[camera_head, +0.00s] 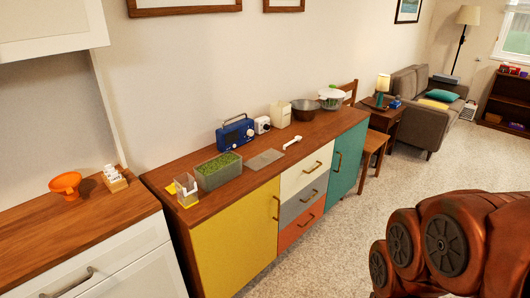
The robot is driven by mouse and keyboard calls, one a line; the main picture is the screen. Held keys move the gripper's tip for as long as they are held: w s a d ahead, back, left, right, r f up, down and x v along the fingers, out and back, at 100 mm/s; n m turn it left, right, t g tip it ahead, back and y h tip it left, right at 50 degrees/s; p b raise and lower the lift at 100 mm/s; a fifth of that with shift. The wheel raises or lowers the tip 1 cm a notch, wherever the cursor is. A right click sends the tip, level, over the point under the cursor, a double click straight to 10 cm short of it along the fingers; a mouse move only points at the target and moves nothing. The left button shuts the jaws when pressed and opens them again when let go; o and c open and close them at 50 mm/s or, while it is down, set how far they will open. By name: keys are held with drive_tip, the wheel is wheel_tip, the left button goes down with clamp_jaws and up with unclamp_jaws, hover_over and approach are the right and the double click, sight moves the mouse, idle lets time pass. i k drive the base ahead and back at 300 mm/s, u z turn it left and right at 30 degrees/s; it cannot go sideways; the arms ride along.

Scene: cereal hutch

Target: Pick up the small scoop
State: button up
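A small white scoop (291,142) lies on the wooden top of the long sideboard (225,203), near its front edge above the drawers. It has a thin handle and looks free of contact with other things. A flat grey mat or board (264,159) lies just to its left. My gripper is not in view; only copper-coloured links of my arm show at the lower right, well apart from the scoop.
A planter (218,172), a clear box (187,191), a blue radio (235,132), a cream canister (280,114), a dark bowl (305,110) and a white-green bowl (332,98) stand on the sideboard. A chair (376,143) stands beyond. Carpet in front is clear.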

sight(292, 143)
drive_tip(key=z, duration=0.15)
drive_tip(key=i, duration=1.25)
drive_tip(key=u, duration=0.5)
drive_tip(key=i, duration=1.1)
drive_tip(key=u, duration=0.5)
